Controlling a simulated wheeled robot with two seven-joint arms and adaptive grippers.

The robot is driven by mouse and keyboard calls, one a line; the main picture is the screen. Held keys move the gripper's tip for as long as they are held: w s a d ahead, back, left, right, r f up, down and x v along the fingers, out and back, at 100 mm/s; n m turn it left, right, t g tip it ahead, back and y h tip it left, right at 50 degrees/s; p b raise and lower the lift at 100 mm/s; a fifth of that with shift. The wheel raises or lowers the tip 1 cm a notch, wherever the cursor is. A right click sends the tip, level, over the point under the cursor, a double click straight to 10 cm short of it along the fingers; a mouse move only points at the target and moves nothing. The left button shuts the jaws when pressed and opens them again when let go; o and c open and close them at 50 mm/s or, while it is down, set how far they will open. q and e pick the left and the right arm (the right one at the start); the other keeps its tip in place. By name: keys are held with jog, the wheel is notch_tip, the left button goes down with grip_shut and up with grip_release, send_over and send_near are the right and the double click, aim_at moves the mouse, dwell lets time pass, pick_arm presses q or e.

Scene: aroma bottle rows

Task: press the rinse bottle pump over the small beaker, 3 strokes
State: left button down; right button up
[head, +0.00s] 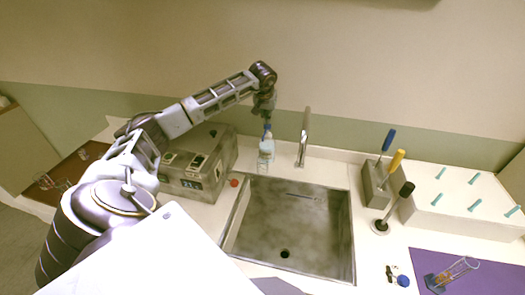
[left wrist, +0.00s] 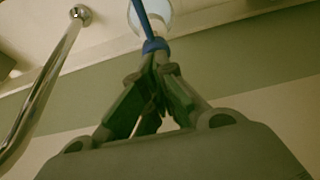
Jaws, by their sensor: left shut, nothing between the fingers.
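The rinse bottle (head: 266,149) is pale, with a blue pump top, and stands on the counter behind the sink's left back corner. My left gripper (head: 266,112) is shut and empty, pointing down just above the blue pump. In the left wrist view, the shut fingertips (left wrist: 152,58) are at the blue pump head (left wrist: 155,45); I cannot tell whether they touch it. Part of the pale bottle (left wrist: 152,18) shows beyond it. Something clear shows low at the bottle's front, but I cannot make out the small beaker surely. My right gripper is not in view.
A grey sink (head: 285,225) fills the middle, with a faucet (head: 304,138) close right of the bottle. A grey box-shaped machine (head: 222,160) stands left. A tool holder (head: 374,186) and white peg rack (head: 460,215) stand right. A purple mat (head: 505,280) lies front right.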

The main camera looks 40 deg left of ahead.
pick_arm(q)
jog(key=shift+s+f+b, duration=0.1)
jog(key=shift+f+b, duration=0.65)
jog(key=shift+f, duration=0.85)
jog(key=shift+r, duration=0.1)
jog(key=shift+r+p, duration=1)
jog(key=shift+r, duration=0.4)
dwell(0.3)
jog(key=shift+f, duration=0.35)
jog(key=shift+f+b, duration=0.75)
jog(key=shift+f, duration=0.4)
jog(key=shift+r+p, duration=1)
jog(key=shift+r, duration=0.5)
